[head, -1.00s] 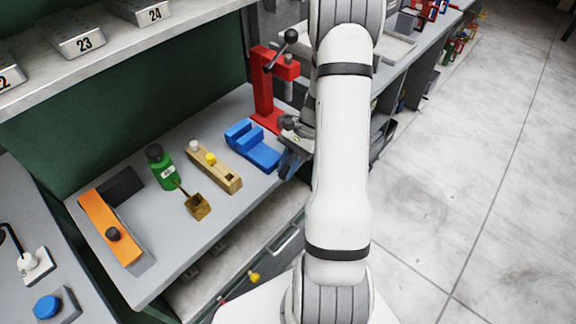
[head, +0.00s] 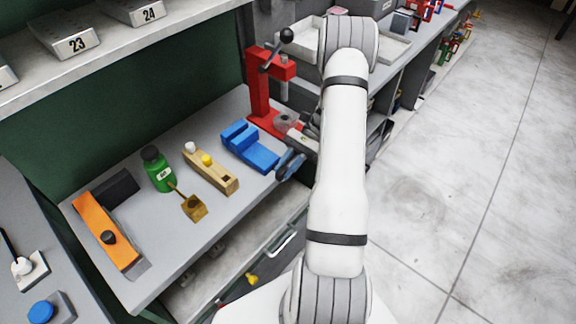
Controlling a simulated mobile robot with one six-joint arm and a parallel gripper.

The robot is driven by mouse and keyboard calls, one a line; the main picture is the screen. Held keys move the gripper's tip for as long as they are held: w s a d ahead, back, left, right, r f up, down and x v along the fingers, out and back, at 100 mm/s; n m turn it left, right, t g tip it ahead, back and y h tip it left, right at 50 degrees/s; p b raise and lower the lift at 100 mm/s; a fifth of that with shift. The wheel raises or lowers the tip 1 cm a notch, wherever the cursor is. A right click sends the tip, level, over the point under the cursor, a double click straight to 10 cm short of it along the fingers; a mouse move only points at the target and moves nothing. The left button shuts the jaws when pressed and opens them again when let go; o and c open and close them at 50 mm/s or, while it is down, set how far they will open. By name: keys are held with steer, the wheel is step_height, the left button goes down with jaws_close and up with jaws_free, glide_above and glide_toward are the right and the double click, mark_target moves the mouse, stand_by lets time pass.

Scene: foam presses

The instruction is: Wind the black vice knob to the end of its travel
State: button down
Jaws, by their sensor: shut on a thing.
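The blue vice (head: 250,147) stands near the right front edge of the grey bench, with its screw end toward my arm. My gripper (head: 289,165) is at that end, partly hidden by my own arm. It is shut at the place of the black vice knob.
A red press (head: 258,90) with a black-balled lever stands just behind the gripper.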

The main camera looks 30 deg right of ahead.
steer(key=shift+w+r, duration=0.15)
steer(key=shift+r, duration=0.05)
steer(key=c, duration=1.6)
jaws_free()
steer(key=shift+a, duration=0.1)
steer(key=shift+o, duration=0.4)
steer(key=shift+f, duration=0.1)
steer(key=b+v, duration=0.1)
steer(key=v, duration=0.7)
steer(key=shift+b, duration=0.3)
